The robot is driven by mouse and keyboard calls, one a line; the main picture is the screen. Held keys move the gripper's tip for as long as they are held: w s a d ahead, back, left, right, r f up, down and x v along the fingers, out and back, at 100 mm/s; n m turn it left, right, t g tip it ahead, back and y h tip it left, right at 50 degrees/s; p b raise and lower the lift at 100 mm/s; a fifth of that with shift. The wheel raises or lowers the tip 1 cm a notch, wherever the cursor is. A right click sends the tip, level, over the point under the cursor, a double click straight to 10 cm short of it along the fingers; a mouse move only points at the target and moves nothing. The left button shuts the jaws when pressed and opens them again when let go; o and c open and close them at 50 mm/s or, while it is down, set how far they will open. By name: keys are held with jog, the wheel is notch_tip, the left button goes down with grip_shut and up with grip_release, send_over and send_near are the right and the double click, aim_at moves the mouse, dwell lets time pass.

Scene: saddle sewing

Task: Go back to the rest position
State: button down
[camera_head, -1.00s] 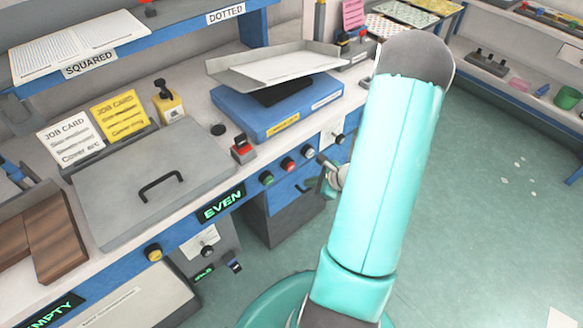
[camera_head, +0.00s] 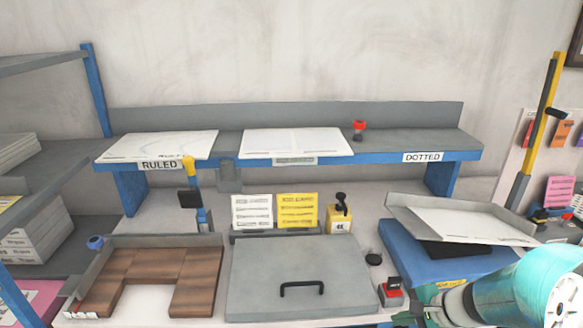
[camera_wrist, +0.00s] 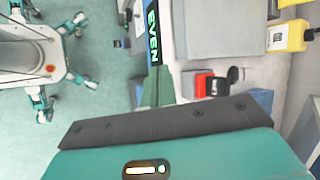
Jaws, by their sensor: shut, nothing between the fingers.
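My gripper shows at the centre of the wrist view (camera_wrist: 156,88), with its green fingers together and nothing between them. It points toward the bench front near the lit EVEN sign (camera_wrist: 153,30). In the head view my teal arm enters at the lower right. The gripper end reaches left, low over the bench's front edge beside the red switch (camera_head: 391,292). The fingertips are too small and partly cut off there to make out.
A grey lid with a black handle (camera_head: 302,270) lies left of my arm. A blue unit with a paper tray (camera_head: 400,250) stands close behind it. Open floor (camera_wrist: 110,70) shows in the wrist view.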

jog(key=s+a+r+n+h, duration=0.2)
jog(key=s+a+r+n, duration=0.3)
jog(key=s+r+n, duration=0.1)
jog(key=s+a+r+n+h, duration=0.3)
jog(key=s+a+r+n, duration=0.3)
jog(key=r+n, duration=0.2)
notch_tip(320, 180, up, 3)
jog(key=shift+f+n+h, duration=0.1)
jog(key=shift+n+h, duration=0.2)
jog(key=shift+n, duration=0.1)
